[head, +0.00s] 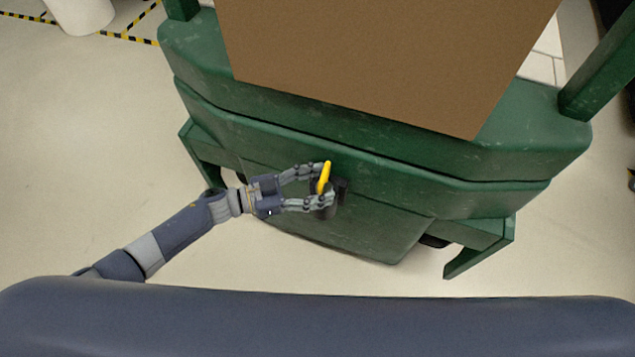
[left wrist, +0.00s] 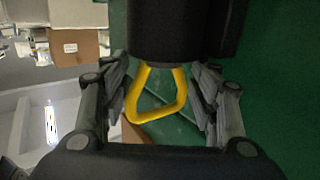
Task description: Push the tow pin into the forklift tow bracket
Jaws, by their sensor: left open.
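The yellow tow pin (head: 324,177) shows as a loop handle above the black tow bracket (head: 341,189) on the green forklift (head: 370,225). In the left wrist view the yellow handle (left wrist: 157,97) meets the black bracket (left wrist: 178,30); the pin's shaft is hidden. My left gripper (head: 325,187) is open, with its fingers on either side of the handle. It also shows in the left wrist view (left wrist: 165,90), one finger left and one right of the loop. I cannot tell whether the fingers touch it. My right gripper is not in view.
A large brown box (head: 380,55) sits on top of the green body. Green posts (head: 600,70) rise at its sides. A white cylinder (head: 82,12) stands at the far left near yellow-black floor tape (head: 125,37). The floor to the left is clear.

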